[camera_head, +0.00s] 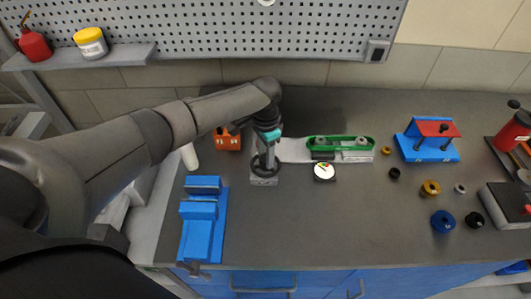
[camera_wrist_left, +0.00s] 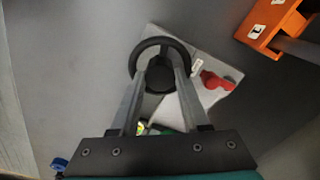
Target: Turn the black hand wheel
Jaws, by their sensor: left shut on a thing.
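The black hand wheel (camera_head: 256,164) sits on a small grey block (camera_head: 264,181) in the middle left of the worktop. My left gripper (camera_head: 264,155) reaches down onto it from above. In the left wrist view, the wheel's dark ring (camera_wrist_left: 135,62) surrounds the two finger ends, which are shut on its hub (camera_wrist_left: 160,82). The left gripper's fingers also show there (camera_wrist_left: 160,66). Part of the wheel is hidden behind the fingers. My right gripper is in neither view.
A blue vise (camera_head: 203,225) stands in front left, and an orange block (camera_head: 228,140) behind left. A green belt unit (camera_head: 340,142) and a round dial (camera_head: 325,172) are to the right. Several knobs lie farther right. The front middle worktop is clear.

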